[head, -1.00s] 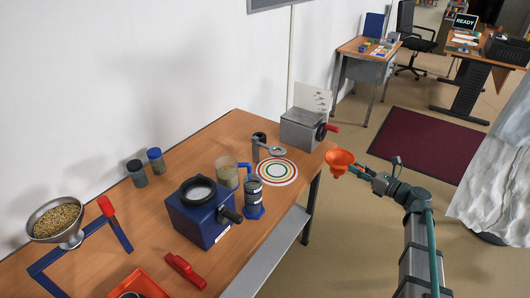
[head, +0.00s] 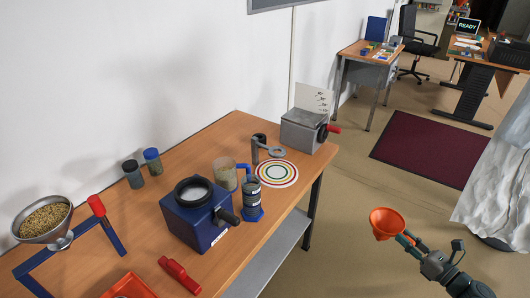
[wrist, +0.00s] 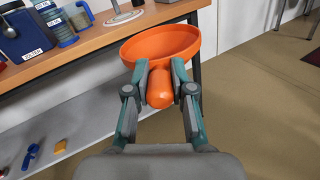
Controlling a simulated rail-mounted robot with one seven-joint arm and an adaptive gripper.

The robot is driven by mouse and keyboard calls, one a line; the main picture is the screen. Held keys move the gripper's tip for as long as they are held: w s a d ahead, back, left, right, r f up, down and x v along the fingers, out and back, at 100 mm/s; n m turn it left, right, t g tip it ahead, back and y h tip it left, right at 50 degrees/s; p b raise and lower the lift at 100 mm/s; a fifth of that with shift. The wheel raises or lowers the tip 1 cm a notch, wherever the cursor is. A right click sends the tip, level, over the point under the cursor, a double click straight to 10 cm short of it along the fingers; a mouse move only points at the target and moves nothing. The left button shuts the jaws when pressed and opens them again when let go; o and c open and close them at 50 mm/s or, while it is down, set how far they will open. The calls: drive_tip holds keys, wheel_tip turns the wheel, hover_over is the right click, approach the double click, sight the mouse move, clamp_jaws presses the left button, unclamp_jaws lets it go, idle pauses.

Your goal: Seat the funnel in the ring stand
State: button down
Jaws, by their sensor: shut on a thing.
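The orange funnel (head: 386,224) is held in my gripper (head: 409,242), out over the floor to the right of the bench. In the wrist view the fingers (wrist: 160,88) are shut on the funnel's spout (wrist: 160,92), and the wide mouth (wrist: 160,42) is beyond them. The funnel looks tilted in the head view. The ring stand (head: 270,152), a grey post with a flat ring, stands on the bench behind the coloured target circle. Its ring looks empty. The funnel is well apart from it, off the bench's right edge.
A grey box with a red handle (head: 304,131) is at the bench's far end. A blue machine (head: 200,218), a beaker (head: 225,174) and a blue-based jar (head: 252,198) stand left of the target circle (head: 277,174). A lower shelf (head: 272,255) runs under the bench. The floor beside it is clear.

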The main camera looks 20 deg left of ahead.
drive_tip(key=shift+r, duration=0.1)
wheel_tip(320, 180, up, 22)
drive_tip(key=p, duration=1.9)
drive_tip(key=w+a+b, duration=0.2)
drive_tip(key=w+a, duration=0.3)
drive_tip(key=a, duration=1.6)
drive_tip(key=w+a+f+m+t+h+b, duration=0.1)
drive_tip(key=w+a, duration=0.4)
drive_tip(key=a, duration=1.5)
drive_tip(key=shift+a+b, duration=0.35)
drive_tip(key=shift+b, duration=0.05)
drive_tip(key=shift+f, duration=0.15)
drive_tip(key=shift+f+b, duration=1.55)
drive_tip(key=shift+b, duration=0.15)
drive_tip(key=shift+f+b, duration=0.1)
drive_tip(key=shift+b, duration=0.2)
drive_tip(key=shift+f+b, duration=0.35)
